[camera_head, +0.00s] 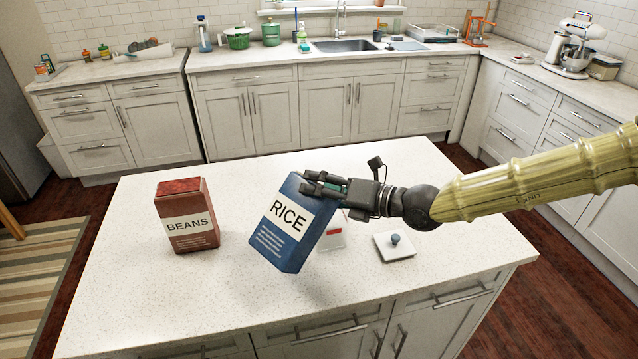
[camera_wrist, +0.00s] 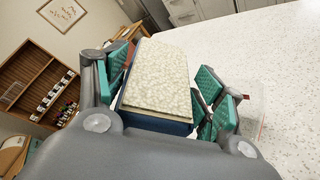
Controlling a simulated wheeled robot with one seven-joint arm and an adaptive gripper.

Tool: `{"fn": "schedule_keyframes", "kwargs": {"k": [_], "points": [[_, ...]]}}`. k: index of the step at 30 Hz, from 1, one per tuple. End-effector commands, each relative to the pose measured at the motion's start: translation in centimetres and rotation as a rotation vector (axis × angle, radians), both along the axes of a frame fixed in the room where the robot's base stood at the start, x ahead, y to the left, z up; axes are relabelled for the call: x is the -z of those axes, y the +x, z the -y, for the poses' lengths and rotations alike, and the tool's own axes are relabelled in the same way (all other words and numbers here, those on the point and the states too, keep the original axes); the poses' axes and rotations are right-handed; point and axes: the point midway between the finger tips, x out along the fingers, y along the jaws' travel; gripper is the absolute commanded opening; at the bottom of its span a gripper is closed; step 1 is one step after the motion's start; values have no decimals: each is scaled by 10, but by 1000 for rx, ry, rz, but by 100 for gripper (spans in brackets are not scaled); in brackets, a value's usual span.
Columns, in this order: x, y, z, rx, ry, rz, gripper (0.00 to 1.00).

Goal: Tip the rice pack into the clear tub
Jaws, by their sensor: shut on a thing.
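The blue rice pack (camera_head: 290,225) is tilted in the head view, its upper part held in my gripper (camera_head: 318,185). In the wrist view, my gripper (camera_wrist: 160,85) has green-padded fingers on both sides of the pack, and the pack's top (camera_wrist: 160,72) shows a pale, grainy surface like rice. A clear tub (camera_head: 334,236) with a red-marked label stands on the island, partly hidden behind the pack and my gripper. A faint clear edge also shows at the right of the wrist view. I cannot tell how high the pack is above the counter.
A red-brown beans box (camera_head: 188,218) stands upright on the white island counter (camera_head: 130,290), left of the rice pack. A white lid with a blue knob (camera_head: 394,246) lies right of the tub. The counter's front and left areas are clear. Cabinets and a sink stand behind.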

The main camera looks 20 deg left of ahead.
Motion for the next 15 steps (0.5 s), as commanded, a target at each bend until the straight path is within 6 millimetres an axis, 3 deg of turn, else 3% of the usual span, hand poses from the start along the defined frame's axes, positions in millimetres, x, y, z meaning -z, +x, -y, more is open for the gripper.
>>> {"fn": "schedule_keyframes", "kwargs": {"k": [15], "points": [[4, 22, 9, 1, 69, -152, 0]]}}
